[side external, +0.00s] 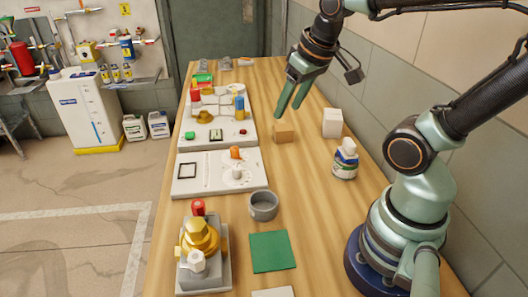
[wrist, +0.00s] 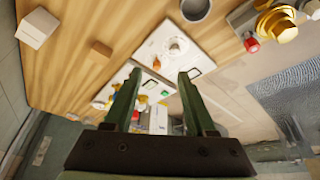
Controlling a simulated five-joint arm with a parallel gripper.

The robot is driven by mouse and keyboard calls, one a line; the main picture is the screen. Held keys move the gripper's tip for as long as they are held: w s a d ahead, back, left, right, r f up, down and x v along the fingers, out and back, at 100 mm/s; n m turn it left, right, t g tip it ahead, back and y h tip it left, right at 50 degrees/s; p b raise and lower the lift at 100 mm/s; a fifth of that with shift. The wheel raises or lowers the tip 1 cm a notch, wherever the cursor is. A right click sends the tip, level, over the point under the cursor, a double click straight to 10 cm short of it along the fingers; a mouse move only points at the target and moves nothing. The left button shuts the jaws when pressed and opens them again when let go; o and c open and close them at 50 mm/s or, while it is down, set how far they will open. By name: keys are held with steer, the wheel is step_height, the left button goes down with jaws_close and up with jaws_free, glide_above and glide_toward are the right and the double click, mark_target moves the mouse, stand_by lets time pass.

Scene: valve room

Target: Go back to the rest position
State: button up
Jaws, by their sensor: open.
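My gripper (side external: 290,97) is in the air above the far half of the wooden table (side external: 305,220) in the side view. Its two green fingers point down and are apart, with nothing between them. A small tan block (side external: 284,134) sits on the table below and just in front of the fingertips. In the wrist view my gripper (wrist: 155,75) shows both fingers spread, with the panels beyond them. The tan block also shows there (wrist: 101,49), left of the fingers and apart from them.
A white block (side external: 332,122) and a white bottle (side external: 345,158) stand on the right. A grey cup (side external: 263,205) and green square (side external: 272,251) lie nearer. Along the left stand a brass valve (side external: 200,240), a dial panel (side external: 218,174) and a switch panel (side external: 216,131).

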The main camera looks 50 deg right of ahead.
steer(key=shift+n+t+y, duration=0.4)
steer(key=shift+n+t, duration=0.1)
steer(key=shift+n, duration=0.4)
steer(key=a, duration=0.4)
steer(key=shift+a+r, duration=0.35)
steer(key=shift+a, duration=0.05)
